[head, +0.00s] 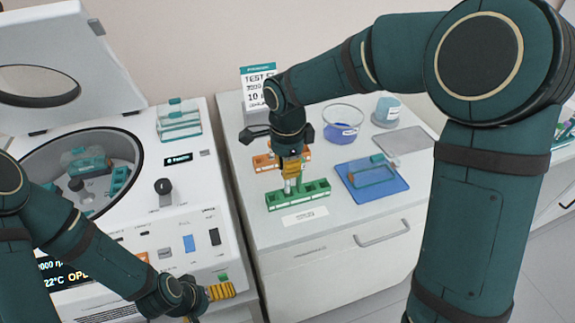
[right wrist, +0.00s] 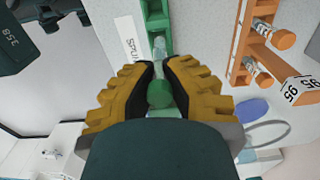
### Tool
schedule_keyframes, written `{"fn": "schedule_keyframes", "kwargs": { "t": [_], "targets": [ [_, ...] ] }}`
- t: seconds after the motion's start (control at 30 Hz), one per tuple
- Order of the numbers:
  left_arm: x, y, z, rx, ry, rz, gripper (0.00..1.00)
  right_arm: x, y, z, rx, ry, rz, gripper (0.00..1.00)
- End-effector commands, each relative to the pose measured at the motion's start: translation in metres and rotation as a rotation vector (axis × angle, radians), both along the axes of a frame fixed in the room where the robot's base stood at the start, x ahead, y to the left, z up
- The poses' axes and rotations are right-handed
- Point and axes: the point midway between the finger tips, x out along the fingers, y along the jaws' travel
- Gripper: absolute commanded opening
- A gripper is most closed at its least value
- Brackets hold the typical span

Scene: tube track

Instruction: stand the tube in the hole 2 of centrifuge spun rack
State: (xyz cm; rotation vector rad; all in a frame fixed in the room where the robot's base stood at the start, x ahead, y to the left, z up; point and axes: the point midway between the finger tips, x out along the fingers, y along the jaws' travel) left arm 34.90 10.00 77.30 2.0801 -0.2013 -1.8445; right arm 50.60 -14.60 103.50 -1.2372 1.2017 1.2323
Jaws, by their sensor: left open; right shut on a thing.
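The green spun rack (head: 318,190) stands near the front of the white cabinet top, with its label plate in front. It also shows at the top of the right wrist view (right wrist: 154,8), beside the "SPUN" label. My right gripper (head: 291,178) is shut on a tube above the left part of this rack. The tube's green cap (right wrist: 159,94) shows between the yellow fingers. A clear tube part (right wrist: 160,47) shows at the rack; I cannot tell whether it belongs to the held tube or how deep it sits. My left gripper (head: 221,291) is open and empty at the centrifuge's front.
An orange rack (head: 265,162) with tubes (right wrist: 262,27) stands just behind the green one. The centrifuge (head: 130,205) on the left has its lid up. A blue mat (head: 392,187), a glass bowl (head: 342,117) and a jar (head: 386,110) are to the right.

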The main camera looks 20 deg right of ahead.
Motion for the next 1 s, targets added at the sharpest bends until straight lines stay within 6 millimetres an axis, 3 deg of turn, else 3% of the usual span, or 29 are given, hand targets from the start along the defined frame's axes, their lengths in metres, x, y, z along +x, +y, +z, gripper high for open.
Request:
{"fn": "schedule_keyframes", "kwargs": {
  "t": [1.0],
  "targets": [
    [0.0,0.0,-0.011,0.0,0.0,0.0,1.0,0.0,0.0,-0.017,0.0,0.0,0.001,0.0]
  ]
}}
